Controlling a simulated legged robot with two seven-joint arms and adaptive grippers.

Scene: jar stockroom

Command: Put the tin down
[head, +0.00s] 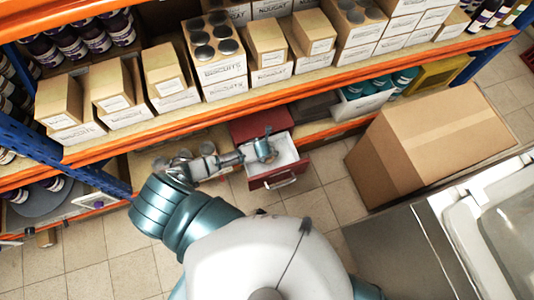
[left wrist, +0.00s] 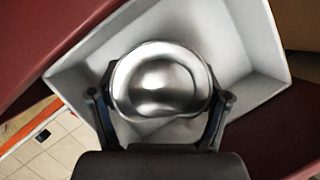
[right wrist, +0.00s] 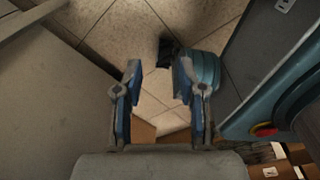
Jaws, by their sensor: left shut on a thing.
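The tin (left wrist: 160,80) is a round, shiny metal thing seen from above in the left wrist view. My left gripper (left wrist: 162,97) is shut on it, with one finger on each side. The tin is over or inside the white-lined open drawer (left wrist: 245,85); I cannot tell whether it touches the bottom. In the head view this drawer (head: 284,178) is pulled out of a dark red cabinet under the shelf, and my left arm reaches into it from the left. My right gripper (right wrist: 163,95) is open and empty above the floor.
An orange-edged shelf (head: 200,118) with cartons and jars runs above the drawer. A large cardboard box (head: 430,140) stands on the floor to the right of the drawer. The tiled floor (head: 310,210) in front of the drawer is clear.

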